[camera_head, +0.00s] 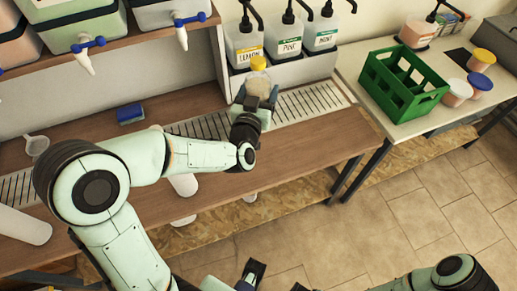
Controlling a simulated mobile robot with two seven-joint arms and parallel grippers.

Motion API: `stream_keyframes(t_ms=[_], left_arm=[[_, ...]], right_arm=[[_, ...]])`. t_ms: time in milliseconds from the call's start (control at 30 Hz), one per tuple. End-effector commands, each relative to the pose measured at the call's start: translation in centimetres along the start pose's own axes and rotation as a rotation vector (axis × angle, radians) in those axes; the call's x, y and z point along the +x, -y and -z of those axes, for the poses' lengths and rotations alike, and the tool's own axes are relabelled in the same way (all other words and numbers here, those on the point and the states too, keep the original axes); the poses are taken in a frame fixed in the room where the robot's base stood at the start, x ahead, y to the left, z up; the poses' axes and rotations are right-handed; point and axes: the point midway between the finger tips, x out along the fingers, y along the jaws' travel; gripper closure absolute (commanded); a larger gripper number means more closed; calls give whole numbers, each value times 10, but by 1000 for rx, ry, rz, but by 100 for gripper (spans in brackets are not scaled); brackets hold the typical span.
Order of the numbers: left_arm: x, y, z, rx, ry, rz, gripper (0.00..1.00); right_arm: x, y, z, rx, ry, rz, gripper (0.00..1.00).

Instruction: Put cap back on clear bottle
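A clear bottle (258,82) with pale beige contents is at the back of the wooden bench, in front of the dispenser row. A yellow cap (258,62) is on its top; whether it is seated tightly cannot be told. My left gripper (257,98) has its dark fingers on both sides of the bottle's lower body and appears shut on it. The fingers hide the bottle's base. Dark finger parts of my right gripper (274,278) show at the bottom edge, cut off by the frame and away from the bottle.
Labelled pump dispensers (289,42) stand behind the bottle. A metal drip grate (310,101) runs along the bench (330,135). A blue sponge (130,113) lies left. The right table holds a green crate (403,83) and tubs (457,92). The bench's right front is clear.

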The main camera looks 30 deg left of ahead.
Motion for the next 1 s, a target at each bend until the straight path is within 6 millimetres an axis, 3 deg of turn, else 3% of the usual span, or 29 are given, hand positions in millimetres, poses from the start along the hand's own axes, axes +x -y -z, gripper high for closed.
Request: stream_keyframes(t_ms=[300, 533, 700, 1000], left_arm=[[0, 0, -84, 2, 7, -2, 100], [0, 0, -135, 1, 4, -2, 100], [0, 0, -151, -1, -1, -1, 100], [0, 0, -152, -1, -3, -1, 100]], right_arm=[[12, -3, 3, 0, -6, 1, 36], [17, -4, 6, -1, -16, 3, 36], [18, -4, 7, -1, -20, 4, 36], [17, -4, 7, -1, -21, 4, 36]])
